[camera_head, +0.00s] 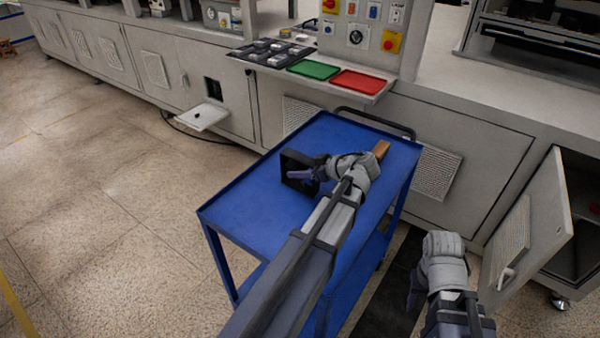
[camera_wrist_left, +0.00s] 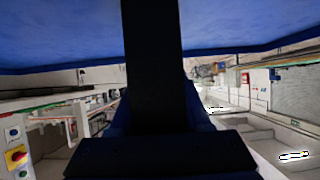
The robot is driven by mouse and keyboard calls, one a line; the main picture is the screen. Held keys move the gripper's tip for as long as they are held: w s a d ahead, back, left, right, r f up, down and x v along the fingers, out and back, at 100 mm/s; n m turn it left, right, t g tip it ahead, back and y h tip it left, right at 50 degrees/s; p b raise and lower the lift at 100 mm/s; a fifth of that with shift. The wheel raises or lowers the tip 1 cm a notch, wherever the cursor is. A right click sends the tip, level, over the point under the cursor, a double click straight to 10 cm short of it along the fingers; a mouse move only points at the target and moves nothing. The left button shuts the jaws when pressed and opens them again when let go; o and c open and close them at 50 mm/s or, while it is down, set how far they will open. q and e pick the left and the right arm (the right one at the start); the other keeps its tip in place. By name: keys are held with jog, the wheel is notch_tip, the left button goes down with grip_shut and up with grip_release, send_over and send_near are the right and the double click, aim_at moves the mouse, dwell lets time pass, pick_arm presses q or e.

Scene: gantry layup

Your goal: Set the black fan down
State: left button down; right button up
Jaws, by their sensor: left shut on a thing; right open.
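The black fan (camera_head: 297,165) is a dark square piece over the blue cart's top (camera_head: 250,205). My left gripper (camera_head: 308,174) is shut on it. In the left wrist view a dark shape (camera_wrist_left: 152,70), likely the fan, fills the middle, with the blue cart surface (camera_wrist_left: 60,35) across the upper part of the picture. I cannot tell whether the fan touches the cart top. My right gripper (camera_head: 414,290) is open and empty, low to the right of the cart, partly hidden by its own wrist.
A brown block (camera_head: 381,149) lies on the cart behind my left wrist. A green tray (camera_head: 313,70) and a red tray (camera_head: 357,83) sit on the machine's shelf. A cabinet door (camera_head: 530,235) stands open at right. The cart top's left part is clear.

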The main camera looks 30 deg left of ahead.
pick_arm(q)
jog(key=shift+f, duration=0.2)
jog(key=shift+c, duration=1.8)
grip_release()
jog(key=shift+r, duration=0.1)
jog(key=shift+r, duration=0.15)
jog(key=shift+d+r+p, duration=0.25)
jog(key=shift+d+p, duration=0.05)
jog(key=p+v, duration=0.5)
jog(key=v, duration=0.6)
jog(key=shift+d, duration=0.2)
jog(key=shift+s, duration=0.1)
